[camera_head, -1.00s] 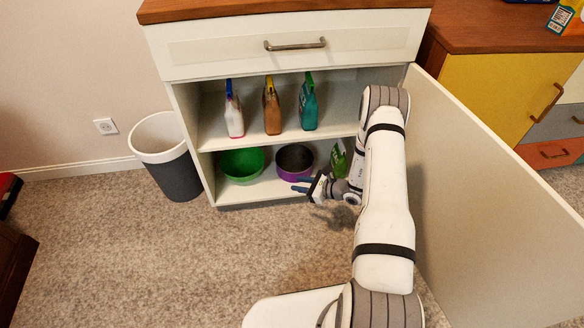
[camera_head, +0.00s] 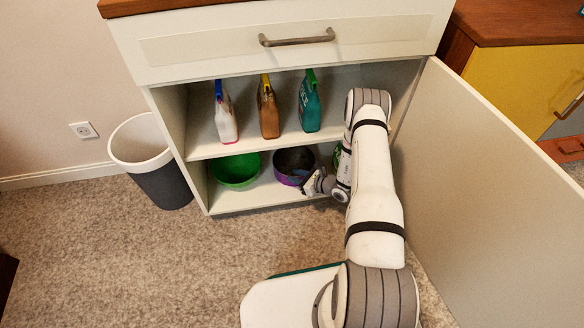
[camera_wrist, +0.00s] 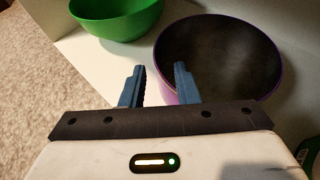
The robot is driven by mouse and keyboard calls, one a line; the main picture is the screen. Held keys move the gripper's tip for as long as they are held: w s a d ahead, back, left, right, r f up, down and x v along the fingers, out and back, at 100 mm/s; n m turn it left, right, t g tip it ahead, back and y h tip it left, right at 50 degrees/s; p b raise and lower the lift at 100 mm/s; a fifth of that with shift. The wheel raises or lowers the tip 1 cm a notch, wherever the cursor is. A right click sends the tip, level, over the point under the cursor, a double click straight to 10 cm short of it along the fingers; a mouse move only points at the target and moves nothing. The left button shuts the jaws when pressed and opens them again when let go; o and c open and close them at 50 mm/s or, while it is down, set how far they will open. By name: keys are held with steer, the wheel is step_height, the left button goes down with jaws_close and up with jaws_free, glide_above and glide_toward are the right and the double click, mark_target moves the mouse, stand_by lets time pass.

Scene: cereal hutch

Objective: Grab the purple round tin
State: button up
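The purple round tin (camera_head: 288,178), open-topped with a dark inside, stands on the lower shelf of the open cabinet. It also shows in the wrist view (camera_wrist: 222,55), at the upper right. My gripper (camera_head: 306,180) is at the tin's front right side in the head view. In the wrist view my gripper (camera_wrist: 160,84) has its two blue fingers apart. The right finger overlaps the tin's near left wall and the left finger is just outside it, over the shelf. I cannot tell whether either finger touches the tin.
A green bowl (camera_head: 236,170) stands left of the tin. A green item (camera_head: 337,155) is partly hidden behind my arm. The open door (camera_head: 480,170) is on the right. A bin (camera_head: 150,165) stands left.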

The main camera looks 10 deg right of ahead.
mark_target(283, 174)
steer(key=b+x, duration=0.2)
steer(key=x, duration=0.2)
steer(key=shift+s+a+f, duration=0.1)
steer(key=shift+w+a, duration=0.25)
steer(key=shift+w, duration=0.05)
steer(key=shift+c, duration=0.2)
steer(key=shift+s, duration=0.1)
jaws_close()
